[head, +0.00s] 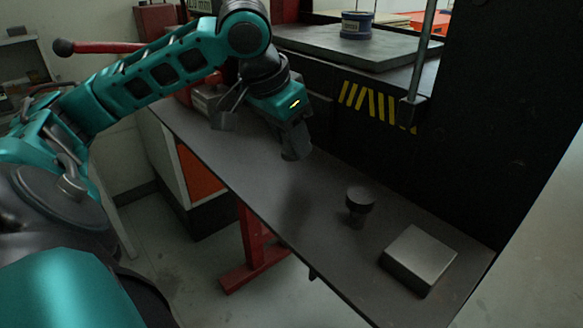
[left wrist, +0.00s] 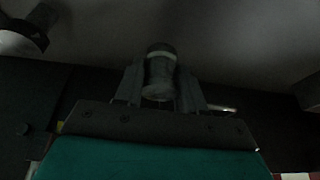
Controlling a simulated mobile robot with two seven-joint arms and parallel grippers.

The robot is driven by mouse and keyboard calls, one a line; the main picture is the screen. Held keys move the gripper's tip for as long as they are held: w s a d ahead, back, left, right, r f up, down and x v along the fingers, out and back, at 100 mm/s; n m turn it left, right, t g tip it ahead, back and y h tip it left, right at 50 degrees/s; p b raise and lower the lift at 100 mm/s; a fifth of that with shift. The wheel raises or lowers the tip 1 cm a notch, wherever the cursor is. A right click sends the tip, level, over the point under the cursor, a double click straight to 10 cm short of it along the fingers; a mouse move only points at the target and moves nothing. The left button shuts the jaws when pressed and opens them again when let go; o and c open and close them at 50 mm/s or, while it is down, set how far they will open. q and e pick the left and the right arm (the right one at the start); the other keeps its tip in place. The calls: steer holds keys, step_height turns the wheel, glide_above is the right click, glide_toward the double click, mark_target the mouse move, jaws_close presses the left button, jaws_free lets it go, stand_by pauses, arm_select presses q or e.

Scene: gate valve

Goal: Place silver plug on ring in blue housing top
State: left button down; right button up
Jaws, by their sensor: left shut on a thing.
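The silver plug (left wrist: 160,70) shows in the left wrist view as a short grey cylinder between the two fingers of my left gripper (left wrist: 160,90). In the head view my left gripper (head: 293,135) points down above the bench, shut on the plug (head: 296,150), which is dim and partly hidden there. The blue housing (head: 356,25) stands upright on the grey press plate at the back, apart from the gripper and to its upper right. A ring inside its top cannot be made out. My right gripper is not in view.
The dark bench (head: 325,185) carries a black mushroom-shaped part (head: 360,200) and a metal block (head: 418,258). The raised grey plate (head: 400,52) lies behind, with a vertical rod (head: 424,45) right of the housing. A red lever (head: 100,47) is at the upper left.

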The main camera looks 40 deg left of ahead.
mark_target(288, 150)
arm_select(q)
steer(key=shift+f+b, duration=0.95)
steer(key=shift+f, duration=1.3)
steer(key=c, duration=0.7)
jaws_free()
steer(key=shift+o, duration=0.2)
steer(key=shift+r, duration=0.1)
